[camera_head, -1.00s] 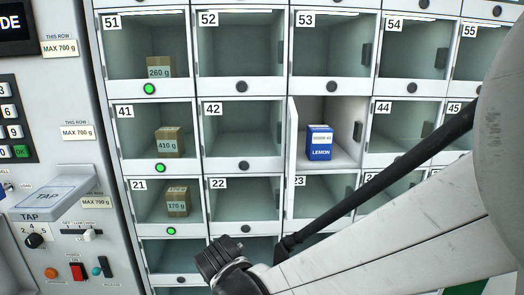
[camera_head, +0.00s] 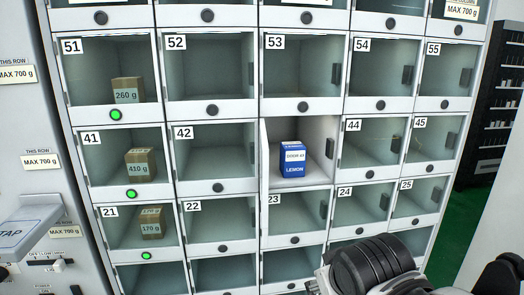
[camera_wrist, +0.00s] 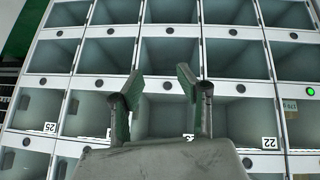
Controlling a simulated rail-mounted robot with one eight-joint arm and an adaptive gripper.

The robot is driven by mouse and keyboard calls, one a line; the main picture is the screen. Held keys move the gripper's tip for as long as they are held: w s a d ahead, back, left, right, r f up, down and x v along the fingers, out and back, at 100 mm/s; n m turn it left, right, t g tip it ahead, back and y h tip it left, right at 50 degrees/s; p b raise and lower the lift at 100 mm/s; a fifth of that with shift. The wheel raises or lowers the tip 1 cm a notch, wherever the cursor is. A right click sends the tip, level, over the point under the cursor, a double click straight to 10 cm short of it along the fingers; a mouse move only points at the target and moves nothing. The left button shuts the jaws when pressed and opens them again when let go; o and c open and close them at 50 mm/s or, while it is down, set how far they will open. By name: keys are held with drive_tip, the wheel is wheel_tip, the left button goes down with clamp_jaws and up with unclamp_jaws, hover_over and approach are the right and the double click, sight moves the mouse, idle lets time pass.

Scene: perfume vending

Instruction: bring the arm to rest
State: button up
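My gripper (camera_wrist: 160,82) shows in the wrist view with its two dark fingers apart and nothing between them. It faces the wall of glazed compartments, which appears upside down there. In the head view my dark wrist and arm parts fill the lower right, in front of the lowest visible compartments; the fingertips cannot be made out there. A blue box (camera_head: 293,163) lettered LEMON stands upright in the open-fronted, white-walled compartment between 42 and 44. My arm is well below and to the right of it in that picture.
Brown boxes stand in compartments 51 (camera_head: 127,90), 41 (camera_head: 140,165) and 21 (camera_head: 152,222), with green lights below them. Other visible compartments look empty. A control panel with a TAP shelf (camera_head: 30,222) juts out at the left. A dark shelf rack (camera_head: 492,110) stands at the far right.

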drive_tip(key=s+d+r+m+p, duration=0.3)
drive_tip(key=s+d+r+p, duration=0.1)
drive_tip(key=s+d+r, duration=0.2)
drive_tip(key=shift+s+d, duration=0.3)
idle(1.8)
